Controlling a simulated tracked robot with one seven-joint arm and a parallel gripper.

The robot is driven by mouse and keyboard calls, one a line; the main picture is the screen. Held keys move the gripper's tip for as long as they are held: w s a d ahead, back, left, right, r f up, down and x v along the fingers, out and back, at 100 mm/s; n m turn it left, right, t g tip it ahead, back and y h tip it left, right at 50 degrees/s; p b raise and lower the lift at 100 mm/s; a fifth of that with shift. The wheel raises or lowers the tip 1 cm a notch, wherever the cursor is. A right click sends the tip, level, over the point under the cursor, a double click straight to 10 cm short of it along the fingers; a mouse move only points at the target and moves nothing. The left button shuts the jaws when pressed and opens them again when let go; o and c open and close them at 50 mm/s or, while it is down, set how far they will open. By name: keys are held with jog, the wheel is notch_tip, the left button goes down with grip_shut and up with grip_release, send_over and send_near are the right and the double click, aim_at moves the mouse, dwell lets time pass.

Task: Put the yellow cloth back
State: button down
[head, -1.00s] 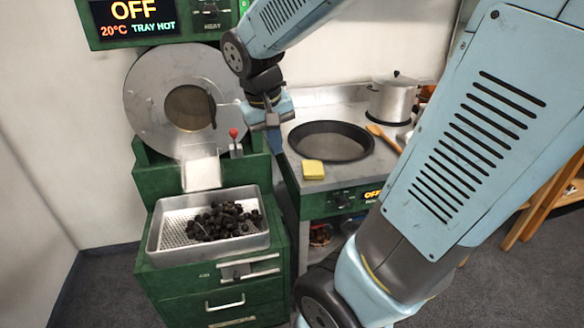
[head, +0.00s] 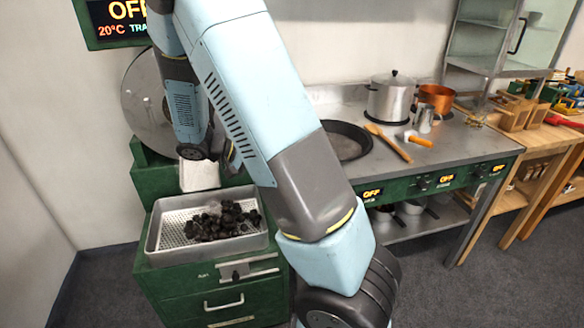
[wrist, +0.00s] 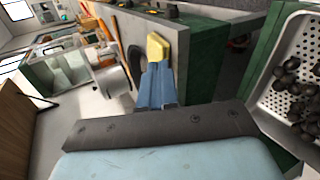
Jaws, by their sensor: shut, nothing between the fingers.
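The yellow cloth (wrist: 158,47) shows in the wrist view as a small folded block on the counter edge, just past my fingertips. My gripper (wrist: 158,68) points at it with its blue fingers together and empty. I cannot tell whether the fingertips touch the cloth. In the head view, my arm hides the cloth and my fingers.
A perforated tray (head: 152,236) of dark chestnuts (head: 222,221) sits on the green cabinet at left. On the steel counter are a dark pan (head: 345,141), lidded pot (head: 388,99), wooden spoon (head: 389,142) and copper pot (head: 436,97). The counter's right front is clear.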

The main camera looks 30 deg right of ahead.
jog(key=w+a+f+n+t+h, duration=0.1)
jog(key=w+f+n+t+h, duration=0.1)
jog(key=w+f+t+h, duration=0.4)
jog(key=d+f+g, duration=0.2)
jog(key=d, duration=1)
jog(key=shift+s+d+h, duration=0.25)
jog(key=shift+d+h, duration=0.05)
jog(key=shift+s+d+f, duration=0.1)
jog(key=shift+s+d, duration=0.65)
jog(key=shift+d, duration=0.05)
jog(key=shift+w+a, duration=0.1)
